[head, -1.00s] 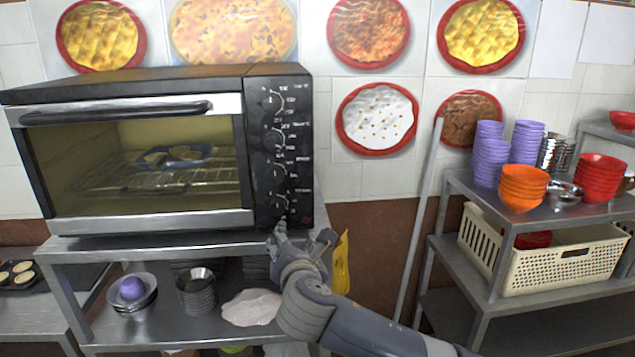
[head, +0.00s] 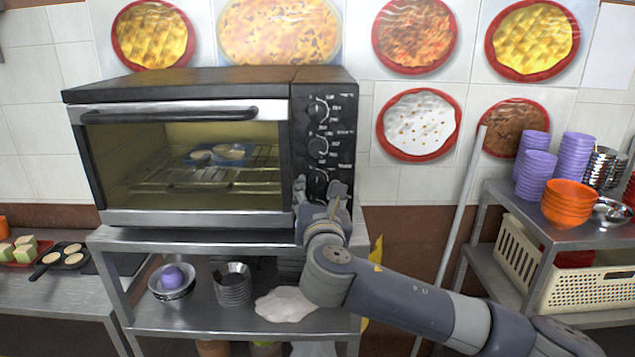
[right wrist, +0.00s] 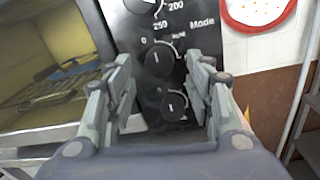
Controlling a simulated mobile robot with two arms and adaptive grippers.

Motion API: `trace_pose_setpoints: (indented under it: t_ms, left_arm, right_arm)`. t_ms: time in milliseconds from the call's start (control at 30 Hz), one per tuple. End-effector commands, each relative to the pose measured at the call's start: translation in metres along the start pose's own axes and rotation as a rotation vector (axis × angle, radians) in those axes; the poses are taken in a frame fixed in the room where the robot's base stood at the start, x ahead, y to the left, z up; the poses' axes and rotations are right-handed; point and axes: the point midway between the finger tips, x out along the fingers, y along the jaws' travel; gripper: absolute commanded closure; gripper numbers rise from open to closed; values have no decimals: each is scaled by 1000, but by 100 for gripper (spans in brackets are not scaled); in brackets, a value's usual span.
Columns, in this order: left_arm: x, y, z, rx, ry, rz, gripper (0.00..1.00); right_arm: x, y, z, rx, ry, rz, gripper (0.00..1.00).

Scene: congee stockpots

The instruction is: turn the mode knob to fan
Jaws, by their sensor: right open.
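The black toaster oven (head: 190,150) has a column of knobs on its right-hand panel. In the right wrist view, the label "Mode" is above and right of a round black knob (right wrist: 160,58), which I take as the mode knob; its white mark looks near upright. In the head view it appears to be the third knob down (head: 318,183). A lower knob (right wrist: 174,105) sits beneath it, hidden by my gripper in the head view. My right gripper (head: 323,190) is open in front of the lower panel, its fingers either side of the mode knob in the wrist view. Contact is unclear.
The oven stands on a metal shelf (head: 225,238) with bowls and a white cloth (head: 285,304) below. A grey pole (head: 462,220) leans against the wall at right. A rack at right holds orange bowls (head: 569,203) and a cream basket (head: 590,288).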

Motion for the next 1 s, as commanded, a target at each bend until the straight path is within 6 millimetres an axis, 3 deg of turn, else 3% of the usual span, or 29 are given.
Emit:
trace_pose_setpoints:
  t_ms: [233, 600, 800, 1000]
  left_arm:
    - [-8, 0, -1, 1, 0, 0, 63]
    - [-8, -2, 0, 3, 0, -2, 63]
    - [-8, -2, 0, 3, 0, -3, 63]
    - [-8, -3, 0, 4, 0, -3, 63]
  right_arm:
    - [21, 0, 1, 0, -1, 0, 51]
    - [25, 0, 0, 0, -1, 1, 51]
    - [25, 0, 0, 0, -1, 0, 94]
    - [25, 0, 0, 2, -1, 0, 96]
